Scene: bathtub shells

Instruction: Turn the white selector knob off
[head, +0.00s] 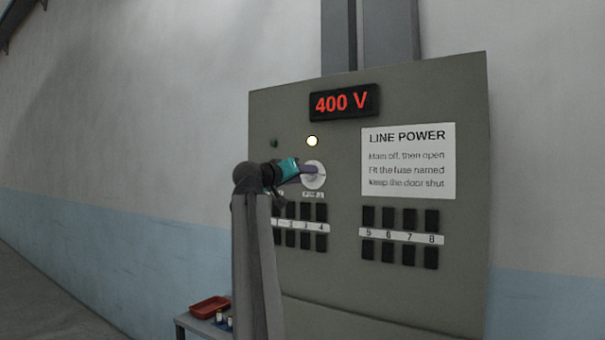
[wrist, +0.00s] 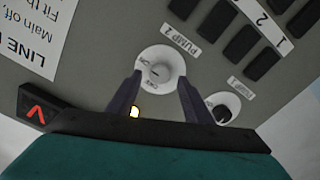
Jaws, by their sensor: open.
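The white selector knob (wrist: 161,69) is on the grey panel, beside the label PUMP 2 in the wrist view. It also shows in the head view (head: 315,176), partly behind my gripper (head: 299,172). In the wrist view my gripper (wrist: 160,78) is open, with one finger on each side of the knob. I cannot tell whether the fingers touch it. Small markings sit around the knob's dial, and its exact setting is hard to read.
A black knob (wrist: 222,112) is close beside the right finger in the wrist view. Black fuse blocks (head: 410,219) sit in rows below on the panel (head: 465,240). A red display (head: 343,102) reads 400 V. A red tray (head: 209,307) is at the lower left.

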